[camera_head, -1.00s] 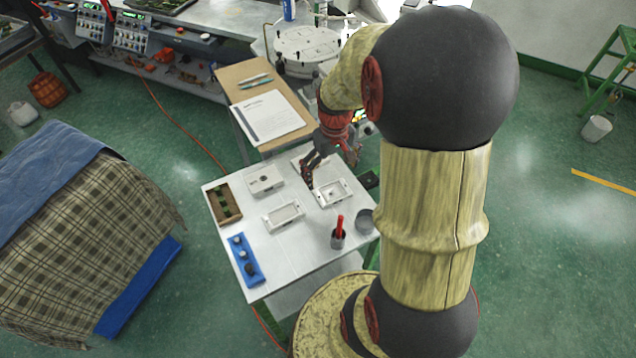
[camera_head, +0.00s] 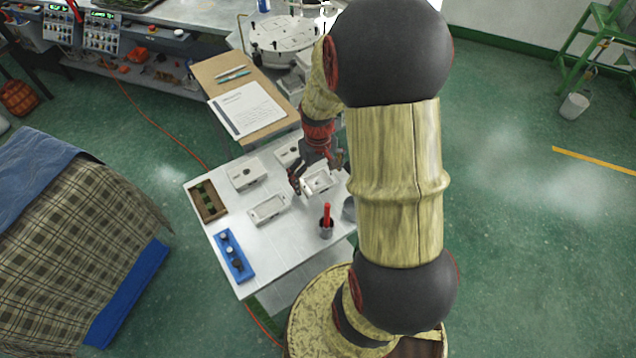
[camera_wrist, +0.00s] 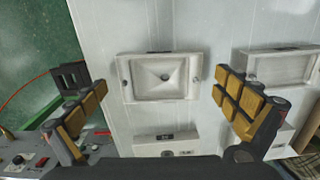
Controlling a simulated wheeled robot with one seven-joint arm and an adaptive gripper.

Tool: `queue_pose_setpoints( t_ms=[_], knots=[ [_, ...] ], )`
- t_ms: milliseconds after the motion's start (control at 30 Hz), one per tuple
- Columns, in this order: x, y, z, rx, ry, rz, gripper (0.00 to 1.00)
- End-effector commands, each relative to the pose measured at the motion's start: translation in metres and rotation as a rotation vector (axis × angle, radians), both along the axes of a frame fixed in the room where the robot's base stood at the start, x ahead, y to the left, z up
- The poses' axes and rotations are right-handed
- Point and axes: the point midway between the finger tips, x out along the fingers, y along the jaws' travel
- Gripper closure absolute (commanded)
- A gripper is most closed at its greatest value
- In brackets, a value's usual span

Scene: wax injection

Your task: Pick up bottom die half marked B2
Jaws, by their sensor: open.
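A pale die half with a rectangular hollow (camera_wrist: 160,77) lies on the white table between my fingers in the wrist view. In the head view this die half (camera_head: 318,182) is at the table's right side, partly behind my gripper (camera_head: 316,176). My gripper (camera_wrist: 160,90) is open and empty, with one finger on each side of it and gaps showing. A second hollowed die half (camera_head: 268,209) lies to its left, also in the wrist view (camera_wrist: 275,66). I cannot read a B2 mark on either.
Two more pale blocks, one at the left (camera_head: 247,174) and one behind (camera_head: 288,155), stand on the white table (camera_head: 290,250). A cup with a red-handled tool (camera_head: 326,222), a blue tray (camera_head: 233,255) and a brown tray (camera_head: 208,202) are also there.

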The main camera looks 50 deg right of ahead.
Motion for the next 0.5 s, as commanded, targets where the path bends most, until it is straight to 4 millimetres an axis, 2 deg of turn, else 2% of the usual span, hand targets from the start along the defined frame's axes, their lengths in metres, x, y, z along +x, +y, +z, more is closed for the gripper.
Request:
queue_pose_setpoints(
  t_ms=[500],
  knots=[
    [0.0, 0.0, 0.0004, 0.0, 0.0, 0.0, 0.28]
  ],
)
